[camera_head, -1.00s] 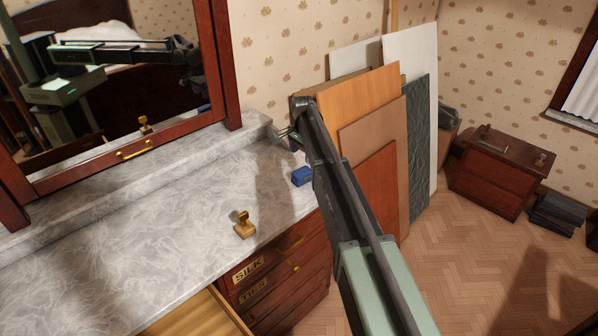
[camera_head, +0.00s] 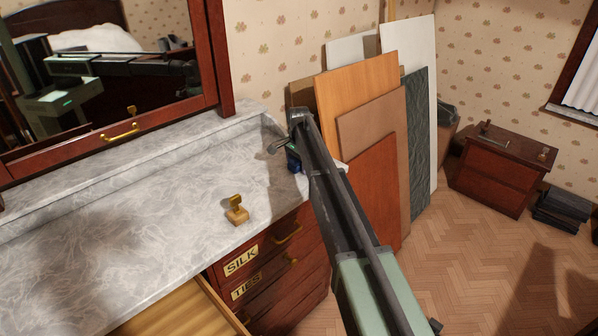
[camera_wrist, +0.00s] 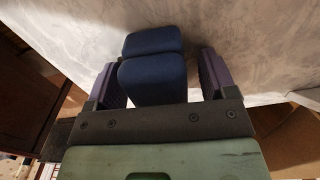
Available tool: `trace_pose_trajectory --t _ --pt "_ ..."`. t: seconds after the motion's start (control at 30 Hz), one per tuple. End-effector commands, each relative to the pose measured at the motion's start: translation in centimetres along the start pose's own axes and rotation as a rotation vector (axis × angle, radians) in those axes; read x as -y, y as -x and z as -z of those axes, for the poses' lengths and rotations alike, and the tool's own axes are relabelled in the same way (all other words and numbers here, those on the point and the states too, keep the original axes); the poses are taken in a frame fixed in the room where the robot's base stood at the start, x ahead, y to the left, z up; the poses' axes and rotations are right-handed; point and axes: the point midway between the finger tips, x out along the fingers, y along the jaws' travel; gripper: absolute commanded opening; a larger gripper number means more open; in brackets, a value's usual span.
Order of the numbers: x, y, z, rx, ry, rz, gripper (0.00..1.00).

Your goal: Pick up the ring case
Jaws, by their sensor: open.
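The ring case (camera_head: 293,160) is a small dark blue box on the grey marble dresser top, near its right end. In the head view my arm partly hides it. In the wrist view the ring case (camera_wrist: 152,68) shows as two rounded blue parts. My gripper (camera_head: 284,150) is low at the ring case. In the wrist view my gripper (camera_wrist: 158,75) is open, with one purple-padded finger on each side of the case. A gap shows between the case and the right finger; the left finger is closer to it. Whether it touches is unclear.
A brass stamp-like object (camera_head: 236,210) stands on the marble top (camera_head: 130,230) left of my gripper. The mirror (camera_head: 110,70) rises behind. An open drawer (camera_head: 180,312) juts out at the front. Several panels (camera_head: 360,90) lean against the wall to the right.

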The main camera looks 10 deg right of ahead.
Motion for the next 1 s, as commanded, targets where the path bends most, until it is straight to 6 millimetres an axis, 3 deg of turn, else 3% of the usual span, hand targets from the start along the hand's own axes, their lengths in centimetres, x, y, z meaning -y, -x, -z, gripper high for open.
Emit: trace_pose_trajectory --t 0.13,0.5,0.77,1.0 --pt "0.0 0.2 0.0 0.0 0.0 0.0 0.78" --pt "0.0 0.3 0.0 0.0 0.0 0.0 0.23" --pt "0.0 0.4 0.0 0.0 0.0 0.0 0.23" --pt "0.0 2.8 0.0 0.0 0.0 0.0 0.23"
